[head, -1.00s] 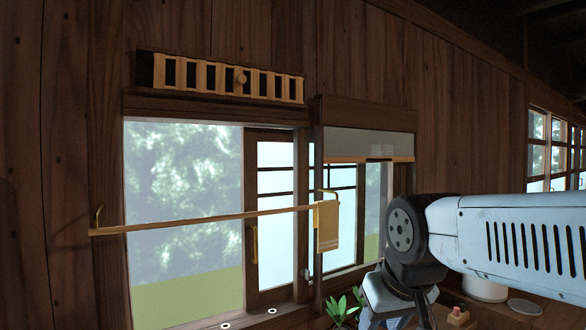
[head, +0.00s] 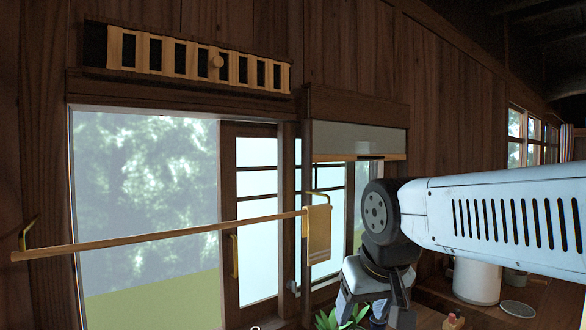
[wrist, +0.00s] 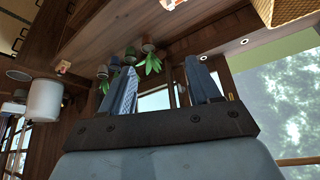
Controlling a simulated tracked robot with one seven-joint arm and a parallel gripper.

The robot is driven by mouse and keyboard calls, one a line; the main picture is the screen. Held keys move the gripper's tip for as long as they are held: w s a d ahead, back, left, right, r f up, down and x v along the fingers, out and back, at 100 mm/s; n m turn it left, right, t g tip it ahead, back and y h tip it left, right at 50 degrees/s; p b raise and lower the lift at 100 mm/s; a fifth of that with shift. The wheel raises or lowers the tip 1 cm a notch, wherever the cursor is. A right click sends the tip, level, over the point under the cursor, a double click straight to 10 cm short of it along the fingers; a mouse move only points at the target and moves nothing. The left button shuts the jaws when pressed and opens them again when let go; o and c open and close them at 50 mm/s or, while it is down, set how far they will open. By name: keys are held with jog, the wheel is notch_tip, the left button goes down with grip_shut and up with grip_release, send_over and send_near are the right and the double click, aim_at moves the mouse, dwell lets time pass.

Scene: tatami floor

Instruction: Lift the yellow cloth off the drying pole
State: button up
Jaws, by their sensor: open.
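The yellow cloth (head: 318,236) hangs folded over the right end of the drying pole (head: 160,238), in front of the window in the head view. The pole is a thin light rod held by a hook at each end. My gripper (head: 372,308) is below and to the right of the cloth in the picture, apart from it. In the wrist view my gripper (wrist: 160,78) has its two fingers spread, with nothing held between them. I cannot make out the cloth in the wrist view.
A green plant (head: 342,318) and small pots stand on a wooden ledge below the gripper. A white canister (head: 477,280) stands at the lower right. The slatted vent (head: 190,62) and half-lowered blind (head: 355,138) are above the pole. A basket (wrist: 285,10) shows in the wrist view.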

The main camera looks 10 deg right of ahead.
jog(key=w+r+m+g+h, duration=0.2)
jog(key=w+r+m, duration=0.3)
jog(key=w+r, duration=0.6)
jog(key=m+g+h, duration=0.2)
jog(key=m, duration=0.6)
send_near(320, 204)
jog(key=x, duration=0.4)
jog(key=a+x, duration=0.1)
jog(key=x, duration=0.8)
jog(key=shift+s+a+f, duration=0.1)
jog(key=shift+s+f, duration=0.2)
jog(key=shift+f, duration=0.1)
jog(key=shift+c, duration=0.3)
jog(key=c, duration=1)
jog(key=shift+w+r, duration=0.15)
jog(key=shift+r, duration=1.85)
grip_shut()
jog(key=shift+r, duration=2.55)
